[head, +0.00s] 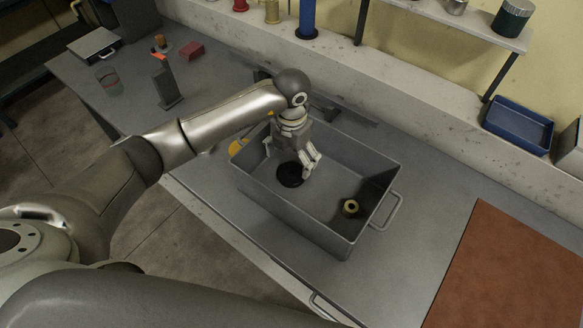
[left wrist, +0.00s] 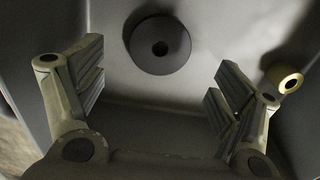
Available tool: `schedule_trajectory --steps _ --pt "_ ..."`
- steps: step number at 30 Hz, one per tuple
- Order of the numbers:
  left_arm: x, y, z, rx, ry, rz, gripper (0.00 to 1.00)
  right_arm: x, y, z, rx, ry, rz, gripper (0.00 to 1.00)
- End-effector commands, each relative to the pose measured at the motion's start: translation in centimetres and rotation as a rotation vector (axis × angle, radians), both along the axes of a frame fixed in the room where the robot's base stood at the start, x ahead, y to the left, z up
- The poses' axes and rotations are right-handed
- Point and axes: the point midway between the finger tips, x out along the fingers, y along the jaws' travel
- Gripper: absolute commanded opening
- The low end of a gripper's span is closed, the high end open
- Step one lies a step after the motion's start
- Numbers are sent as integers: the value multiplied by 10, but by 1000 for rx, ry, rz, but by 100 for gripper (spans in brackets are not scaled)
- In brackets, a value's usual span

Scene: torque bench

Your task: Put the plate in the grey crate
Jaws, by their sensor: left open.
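The plate (head: 290,176), a dark round disc with a small centre hole, lies flat on the floor of the grey crate (head: 300,218). In the left wrist view the plate (left wrist: 160,63) shows whole, beyond the fingertips and apart from them. My left gripper (head: 290,160) points down into the crate above the plate, with its fingers spread and nothing between them. Its two fingers (left wrist: 160,85) also show wide apart in the left wrist view. My right gripper is not in view.
A brass ring (head: 350,207) lies in the crate's right part. A yellow object (head: 238,146) sits beside the crate's left end. An orange-tipped dark stand (head: 165,85) and a red block (head: 192,51) are farther left. A brown mat (head: 510,270) lies right; bare bench separates it from the crate.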

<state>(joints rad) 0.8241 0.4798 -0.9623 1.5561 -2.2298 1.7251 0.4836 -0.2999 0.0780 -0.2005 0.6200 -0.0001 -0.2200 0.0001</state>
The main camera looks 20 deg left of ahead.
Motion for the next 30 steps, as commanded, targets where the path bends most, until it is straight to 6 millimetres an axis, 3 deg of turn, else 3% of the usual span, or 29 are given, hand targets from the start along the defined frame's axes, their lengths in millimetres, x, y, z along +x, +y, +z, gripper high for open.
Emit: schedule_trajectory --steps 6,12,30 --pt "1 0 42 -1 -5 -1 88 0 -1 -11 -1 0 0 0" --pt "0 0 62 0 0 0 88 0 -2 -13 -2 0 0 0" --pt "0 0 65 0 1 0 88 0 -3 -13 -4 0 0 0"
